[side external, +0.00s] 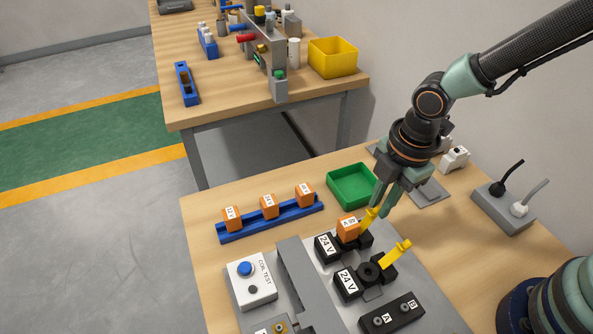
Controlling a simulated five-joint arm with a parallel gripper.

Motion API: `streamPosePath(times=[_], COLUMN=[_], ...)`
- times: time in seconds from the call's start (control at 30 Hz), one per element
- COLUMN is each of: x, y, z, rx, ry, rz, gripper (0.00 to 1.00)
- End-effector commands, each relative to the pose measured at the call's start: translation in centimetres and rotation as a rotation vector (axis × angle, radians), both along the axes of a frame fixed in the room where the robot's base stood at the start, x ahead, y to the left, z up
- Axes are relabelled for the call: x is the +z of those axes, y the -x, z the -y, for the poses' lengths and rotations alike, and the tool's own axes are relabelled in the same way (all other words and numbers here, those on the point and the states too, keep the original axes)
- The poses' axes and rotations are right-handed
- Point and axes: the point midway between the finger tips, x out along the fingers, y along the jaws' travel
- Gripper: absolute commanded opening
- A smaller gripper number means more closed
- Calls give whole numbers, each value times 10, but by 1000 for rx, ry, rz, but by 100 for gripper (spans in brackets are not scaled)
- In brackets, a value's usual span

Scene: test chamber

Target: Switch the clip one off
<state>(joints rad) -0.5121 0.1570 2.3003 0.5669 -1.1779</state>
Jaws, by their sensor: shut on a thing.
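Two black relay sockets labelled 24 V stand on the grey plate. The back socket (328,247) holds an orange relay (348,227) and has a yellow clip (368,221) at its right. My gripper (380,210) is at this clip from above, shut on it; the fingers partly hide where they meet. The front socket (347,284) has no orange relay in it, and its yellow clip (398,251) tilts up to the right. Which clip is clip one cannot be read here.
A blue rail (270,221) holds three orange relays at the left. A green tray (352,186) stands close behind my gripper. A white coil test box (250,281), a black A/B block (392,314) and a grey power strip (502,207) stand around. Bare wood lies at the left.

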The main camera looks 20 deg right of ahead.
Motion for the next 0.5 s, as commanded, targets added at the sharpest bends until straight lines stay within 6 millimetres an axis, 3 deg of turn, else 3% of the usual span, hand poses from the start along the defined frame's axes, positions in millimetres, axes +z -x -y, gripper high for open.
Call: streamPosePath(times=[0.43,0.47,0.5], x=[-5,-5,-5], y=[-1,-1,-1], z=[8,8,8], rx=[-15,-15,-15], ry=[-23,-23,-23], rz=[45,46,46], gripper=[0,25,40])
